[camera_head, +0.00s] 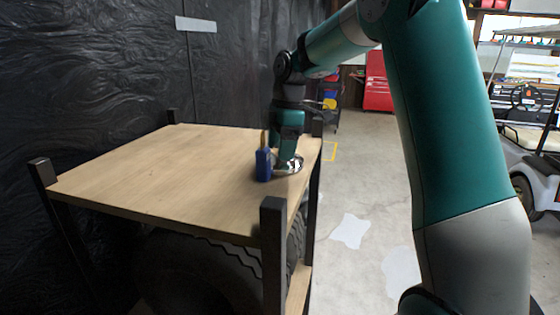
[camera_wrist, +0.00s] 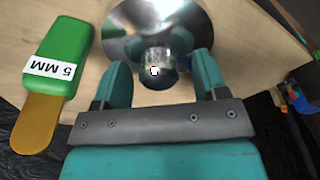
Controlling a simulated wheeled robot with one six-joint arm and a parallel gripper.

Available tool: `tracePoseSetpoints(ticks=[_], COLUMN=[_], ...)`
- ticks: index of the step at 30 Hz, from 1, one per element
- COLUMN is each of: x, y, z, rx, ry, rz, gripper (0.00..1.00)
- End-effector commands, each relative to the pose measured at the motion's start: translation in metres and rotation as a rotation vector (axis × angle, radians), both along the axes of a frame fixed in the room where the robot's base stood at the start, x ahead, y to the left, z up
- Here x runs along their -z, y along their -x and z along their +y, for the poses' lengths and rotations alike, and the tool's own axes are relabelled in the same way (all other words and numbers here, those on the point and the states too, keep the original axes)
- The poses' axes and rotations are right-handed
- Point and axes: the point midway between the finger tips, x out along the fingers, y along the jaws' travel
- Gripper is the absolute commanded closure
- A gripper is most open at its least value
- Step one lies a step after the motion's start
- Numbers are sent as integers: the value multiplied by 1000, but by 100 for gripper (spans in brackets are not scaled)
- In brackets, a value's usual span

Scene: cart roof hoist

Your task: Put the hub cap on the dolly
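The hub cap (camera_wrist: 160,18), a shiny chrome dish with a central knob, lies on a wooden tabletop near its right edge. In the head view the hub cap (camera_head: 290,167) shows partly under my gripper (camera_head: 287,155). In the wrist view my gripper (camera_wrist: 160,78) is open, with teal fingers on either side of the knob and gaps between. I cannot tell whether the fingers touch the dish. I cannot surely pick out the dolly; the wooden-topped stand (camera_head: 150,180) has black corner posts.
A green-and-tan piece labelled 5 MM (camera_wrist: 60,65) lies left of my gripper in the wrist view. A blue block with a brown tip (camera_head: 263,163) stands beside the hub cap in the head view. Dark tyres (camera_head: 200,270) sit below the tabletop. The tabletop's left is bare.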

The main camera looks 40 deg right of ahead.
Motion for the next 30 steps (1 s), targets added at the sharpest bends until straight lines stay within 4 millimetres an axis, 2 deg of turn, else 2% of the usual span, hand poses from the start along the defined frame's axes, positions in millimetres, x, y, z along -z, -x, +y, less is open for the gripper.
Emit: tracePoseSetpoints(ticks=[1, 7, 9, 20, 25, 30], x=[0, 0, 0, -8, -30, -72], y=[0, 0, 0, -1, -1, -1], z=[0, 0, 0, 0, -1, -1], rx=[0, 0, 0, 1, 0, 1], ry=[0, 0, 0, 0, 1, 1], rz=[0, 0, 0, -3, -5, -5], gripper=[43, 89, 93, 93, 93, 93])
